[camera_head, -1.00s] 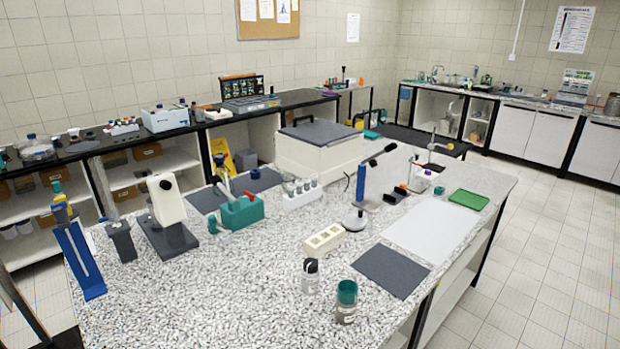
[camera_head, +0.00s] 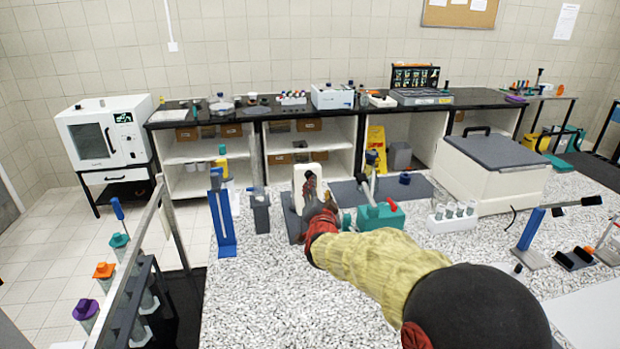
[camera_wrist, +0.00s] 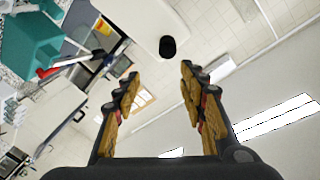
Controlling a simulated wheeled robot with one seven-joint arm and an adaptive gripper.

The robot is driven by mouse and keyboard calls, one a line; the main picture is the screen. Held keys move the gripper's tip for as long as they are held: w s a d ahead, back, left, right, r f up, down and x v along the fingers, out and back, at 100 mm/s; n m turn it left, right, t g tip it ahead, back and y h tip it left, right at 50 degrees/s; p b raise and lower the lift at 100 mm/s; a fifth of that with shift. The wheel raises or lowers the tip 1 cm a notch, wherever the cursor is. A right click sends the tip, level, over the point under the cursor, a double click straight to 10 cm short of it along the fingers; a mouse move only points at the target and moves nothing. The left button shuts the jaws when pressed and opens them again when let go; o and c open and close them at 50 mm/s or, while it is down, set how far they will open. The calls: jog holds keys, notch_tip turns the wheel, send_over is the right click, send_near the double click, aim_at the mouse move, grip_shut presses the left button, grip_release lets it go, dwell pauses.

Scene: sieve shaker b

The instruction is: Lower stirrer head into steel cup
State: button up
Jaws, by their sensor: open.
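A white rounded upright device (camera_head: 308,177), which looks like the stirrer head, stands on a dark grey base (camera_head: 293,228) on the speckled bench. My gripper (camera_head: 320,192) is in front of this device, partly covering its lower part and base. In the wrist view my gripper (camera_wrist: 160,95) is open, with nothing between the fingers. The white head (camera_wrist: 148,20) with a black oval knob (camera_wrist: 168,47) lies beyond the fingertips, apart from them. I cannot make out a steel cup; the base area is partly hidden by my arm.
A dark grey holder (camera_head: 260,214) and a blue stand (camera_head: 222,222) are left of the device. A teal device (camera_head: 380,215) is close on the right, with a white rack of vials (camera_head: 452,217) beyond. The bench front left is clear.

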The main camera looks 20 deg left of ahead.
jog(key=shift+m+t, duration=0.3)
jog(key=shift+t, duration=0.2)
jog(key=shift+w+a+f, duration=0.25)
jog(key=shift+w+a, duration=0.7)
jog(key=shift+w, duration=0.3)
jog(key=shift+w+a+f, duration=0.25)
jog(key=shift+w+a, duration=0.7)
jog(key=shift+w, duration=0.35)
jog(key=shift+w+a+f, duration=0.25)
jog(key=shift+w+a, duration=0.7)
jog(key=shift+w, duration=0.3)
jog(key=shift+c, duration=1.1)
jog(key=c, duration=0.8)
grip_shut()
